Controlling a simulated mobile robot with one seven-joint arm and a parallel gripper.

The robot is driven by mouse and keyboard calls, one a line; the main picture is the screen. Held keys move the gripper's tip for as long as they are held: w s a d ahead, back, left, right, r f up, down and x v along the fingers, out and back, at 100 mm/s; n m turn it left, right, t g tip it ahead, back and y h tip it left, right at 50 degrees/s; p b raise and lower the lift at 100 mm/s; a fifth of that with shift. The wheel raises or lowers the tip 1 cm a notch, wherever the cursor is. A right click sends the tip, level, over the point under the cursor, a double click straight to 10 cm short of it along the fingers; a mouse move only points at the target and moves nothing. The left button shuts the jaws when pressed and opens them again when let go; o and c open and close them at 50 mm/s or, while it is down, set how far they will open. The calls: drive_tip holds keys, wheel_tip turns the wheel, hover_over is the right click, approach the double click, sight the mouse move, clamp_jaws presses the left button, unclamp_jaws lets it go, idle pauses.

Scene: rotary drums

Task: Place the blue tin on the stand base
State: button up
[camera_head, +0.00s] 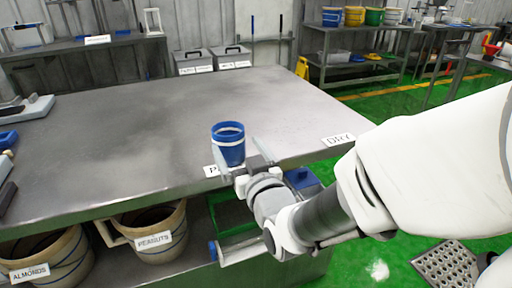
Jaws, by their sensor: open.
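The blue tin (229,135) has a white band and an open top. It appears upright near the front edge of the grey metal table, behind a partly hidden label. My gripper (242,156) is open at the tin's near side, with one finger to the left of its lower part and the other to the right. I cannot tell whether the fingers touch it. My gripper and wrist hide part of the tin's lower right side. I cannot make out a stand base for certain in this view.
The table top (110,120) is mostly clear. A "DRY" label (339,139) is at its front right edge. Two grey boxes (212,60) stand behind it. Labelled buckets (153,228) sit on the shelf below, beside a green crate (232,215). A perforated step (446,268) is on the floor.

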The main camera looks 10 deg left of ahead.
drive_tip(key=shift+b+v, duration=0.9)
drive_tip(key=shift+b, duration=0.55)
